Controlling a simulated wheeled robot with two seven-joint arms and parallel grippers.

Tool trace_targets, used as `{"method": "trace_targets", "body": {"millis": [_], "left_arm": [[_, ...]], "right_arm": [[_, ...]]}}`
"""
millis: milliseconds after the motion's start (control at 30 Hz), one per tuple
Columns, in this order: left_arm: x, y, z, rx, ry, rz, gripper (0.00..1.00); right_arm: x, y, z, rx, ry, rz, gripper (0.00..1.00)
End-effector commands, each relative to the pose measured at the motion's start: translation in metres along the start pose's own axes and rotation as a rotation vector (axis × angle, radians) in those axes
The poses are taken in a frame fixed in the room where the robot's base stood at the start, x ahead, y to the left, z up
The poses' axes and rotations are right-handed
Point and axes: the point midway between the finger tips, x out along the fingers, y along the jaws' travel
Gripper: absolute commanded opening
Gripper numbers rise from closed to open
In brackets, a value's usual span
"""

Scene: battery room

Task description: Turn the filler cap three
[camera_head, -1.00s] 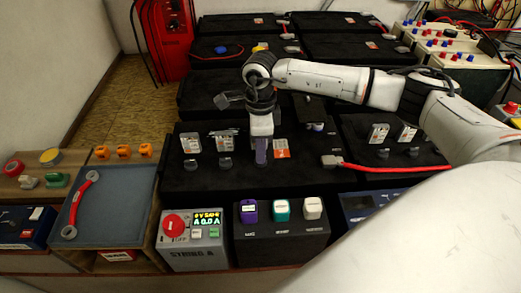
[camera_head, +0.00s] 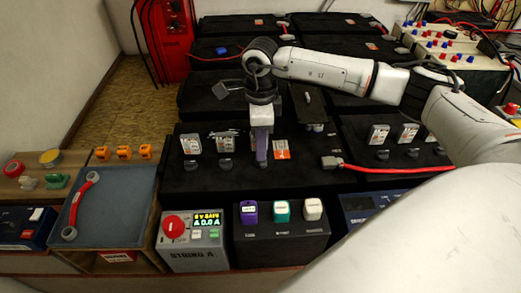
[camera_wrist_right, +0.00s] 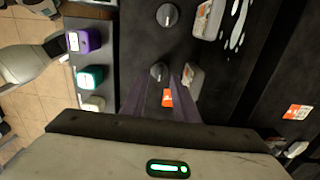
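A row of black filler caps runs along the near battery (camera_head: 300,178). Two caps, the left (camera_head: 195,164) and the one beside it (camera_head: 224,164), show in the head view. The third is hidden behind my right gripper (camera_head: 262,158), which points straight down. In the right wrist view the third cap (camera_wrist_right: 158,71) lies between the purple fingertips of the gripper (camera_wrist_right: 162,80). The fingers are apart, with a gap on each side of the cap. I cannot tell whether the tips are level with it or above it. My left gripper is not in view.
An orange label (camera_head: 281,150) lies right of the gripper, with a red cable (camera_head: 385,169) farther right. White-tagged pieces (camera_head: 190,143) stand behind the caps. In front are a box with purple, teal and white plugs (camera_head: 282,245) and the String A box (camera_head: 195,255).

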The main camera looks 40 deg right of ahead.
Motion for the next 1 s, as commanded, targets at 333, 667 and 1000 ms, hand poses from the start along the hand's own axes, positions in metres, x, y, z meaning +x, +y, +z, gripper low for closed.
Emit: {"method": "trace_targets", "body": {"millis": [333,667,1000], "left_arm": [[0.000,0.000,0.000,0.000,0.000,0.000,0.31],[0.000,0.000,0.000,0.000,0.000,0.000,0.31],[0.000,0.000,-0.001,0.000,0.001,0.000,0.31]], "right_arm": [[-0.063,-0.001,0.001,0.003,-0.003,-0.003,0.27],[-0.075,0.000,0.000,0.002,-0.001,-0.001,0.27],[-0.074,0.000,0.000,0.002,-0.001,-0.001,0.27]]}}
